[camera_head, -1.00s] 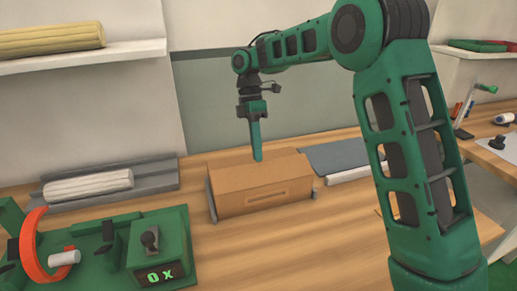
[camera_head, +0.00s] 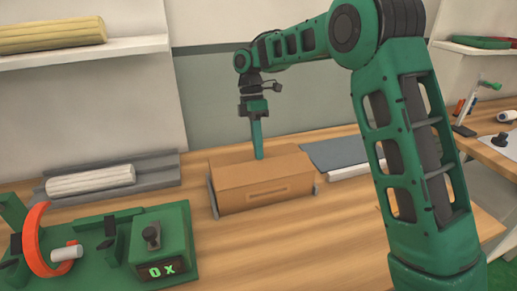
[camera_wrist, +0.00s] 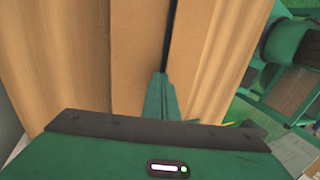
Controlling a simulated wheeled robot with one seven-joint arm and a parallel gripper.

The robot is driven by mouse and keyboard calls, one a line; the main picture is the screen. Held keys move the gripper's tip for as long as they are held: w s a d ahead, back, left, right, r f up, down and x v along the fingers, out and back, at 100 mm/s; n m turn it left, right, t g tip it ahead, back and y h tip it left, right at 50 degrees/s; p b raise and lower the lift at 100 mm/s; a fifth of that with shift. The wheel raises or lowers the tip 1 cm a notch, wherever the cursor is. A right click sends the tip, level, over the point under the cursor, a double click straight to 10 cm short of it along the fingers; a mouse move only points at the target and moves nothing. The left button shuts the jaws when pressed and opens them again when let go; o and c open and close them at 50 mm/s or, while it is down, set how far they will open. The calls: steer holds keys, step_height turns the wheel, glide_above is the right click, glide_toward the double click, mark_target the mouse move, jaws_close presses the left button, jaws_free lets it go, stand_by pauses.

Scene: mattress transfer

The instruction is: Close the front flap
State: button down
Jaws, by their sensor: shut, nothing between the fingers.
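The brown cardboard box (camera_head: 235,197) sits on the wooden bench between two grey side brackets, its front face bearing a handle slot. My gripper (camera_head: 259,157) points straight down at the top of the box, toward its back half, with fingers together and empty. In the wrist view, my shut gripper (camera_wrist: 160,78) ends beside a narrow dark gap that runs between two cardboard panels of the box (camera_wrist: 138,40). I cannot tell whether the tips touch the cardboard. The front flap cannot be told apart clearly from the rest of the top.
A green fixture (camera_head: 120,221) with an orange ring stands at front left. A white roll (camera_head: 90,180) lies on a grey tray behind it. A grey flat sheet (camera_head: 340,152) lies right of the box. Bare bench lies in front of the box.

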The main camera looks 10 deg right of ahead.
steer(key=shift+s+d+f, duration=0.1)
steer(key=shift+s+f, duration=0.2)
steer(key=shift+s, duration=0.35)
steer(key=r, duration=0.4)
steer(key=shift+w+r, duration=0.15)
steer(key=shift+w, duration=0.1)
steer(key=w+a+r, duration=0.2)
steer(key=w+r, duration=0.1)
steer(key=w, duration=0.6)
step_height(320, 180, up, 6)
steer(key=t, duration=0.5)
glide_above(264, 162)
steer(key=shift+y, duration=0.3)
steer(key=f, duration=1.3)
steer(key=shift+w+a+f, duration=0.1)
steer(key=shift+w+f, duration=0.1)
steer(key=shift+w, duration=0.2)
